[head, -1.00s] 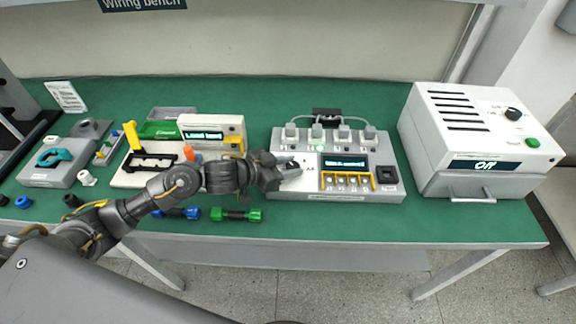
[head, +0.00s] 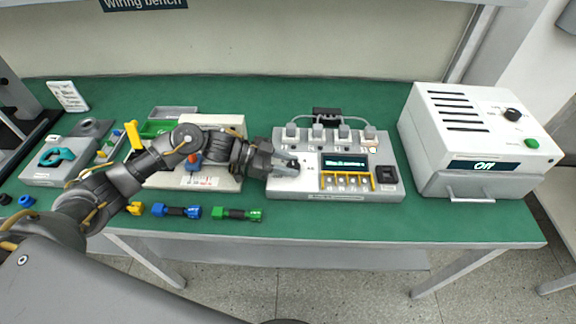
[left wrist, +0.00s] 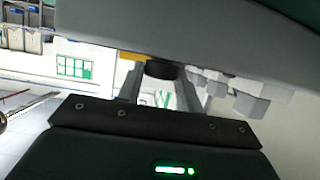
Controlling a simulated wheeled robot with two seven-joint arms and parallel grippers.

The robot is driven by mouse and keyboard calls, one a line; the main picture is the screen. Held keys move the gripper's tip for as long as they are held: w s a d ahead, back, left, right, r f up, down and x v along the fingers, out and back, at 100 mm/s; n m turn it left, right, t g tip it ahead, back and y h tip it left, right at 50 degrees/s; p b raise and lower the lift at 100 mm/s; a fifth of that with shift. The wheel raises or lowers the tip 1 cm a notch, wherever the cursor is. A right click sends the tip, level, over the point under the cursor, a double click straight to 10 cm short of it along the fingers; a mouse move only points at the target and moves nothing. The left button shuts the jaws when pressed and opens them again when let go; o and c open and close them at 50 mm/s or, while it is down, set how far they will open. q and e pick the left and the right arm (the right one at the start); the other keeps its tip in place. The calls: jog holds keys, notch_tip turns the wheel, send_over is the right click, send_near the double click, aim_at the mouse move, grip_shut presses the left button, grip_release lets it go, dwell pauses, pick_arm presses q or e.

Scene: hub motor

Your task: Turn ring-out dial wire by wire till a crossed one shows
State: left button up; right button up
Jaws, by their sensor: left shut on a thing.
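The grey ring-out tester (head: 300,185) stands on the green bench, with several grey plugs along its back edge. Its small screen (head: 345,163) shows a line of green text too small to read. A yellow frame (head: 346,181) around several small keys sits below the screen. My left gripper (head: 288,166) is at the tester's left part, left of the screen, and is shut on the dial, which its fingers mostly hide. In the left wrist view a dark round part (left wrist: 161,70) shows beyond the two fingers. My right gripper is not in view.
A white power unit (head: 470,125) with its display at "Off" stands to the right. Blue (head: 177,211) and green (head: 237,214) connector pieces lie near the front edge. A white fixture (head: 215,181) is partly behind my left arm.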

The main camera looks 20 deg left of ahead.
pick_arm(q)
jog(key=shift+w+m+g+b, duration=0.15)
jog(key=shift+m+g+b, duration=0.7)
jog(key=shift+g, duration=0.25)
jog(key=shift+h, duration=0.3)
